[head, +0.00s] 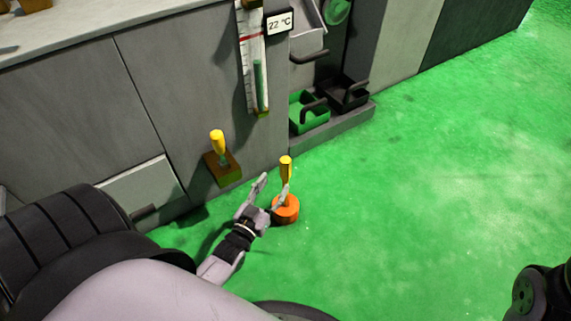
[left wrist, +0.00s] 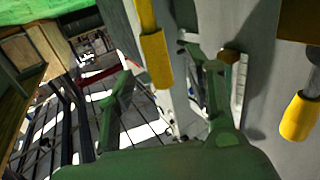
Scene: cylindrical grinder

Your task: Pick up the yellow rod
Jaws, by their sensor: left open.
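A yellow rod (head: 286,168) stands upright on a round orange base (head: 287,210) in the head view. My left gripper (head: 272,186) is open just left of the rod, with one finger overlapping the rod's lower part in the picture. In the left wrist view the yellow rod (left wrist: 154,58) shows between the two spread fingers of my left gripper (left wrist: 160,78), and nothing is clamped. Whether a finger touches the rod cannot be told. My right gripper does not show.
A second yellow handle (head: 217,142) stands on a wooden block (head: 223,170) by the grey cabinet (head: 190,90); this handle also shows in the left wrist view (left wrist: 300,117). Green (head: 309,113) and black (head: 345,93) bins stand behind. The green floor (head: 440,170) at right is clear.

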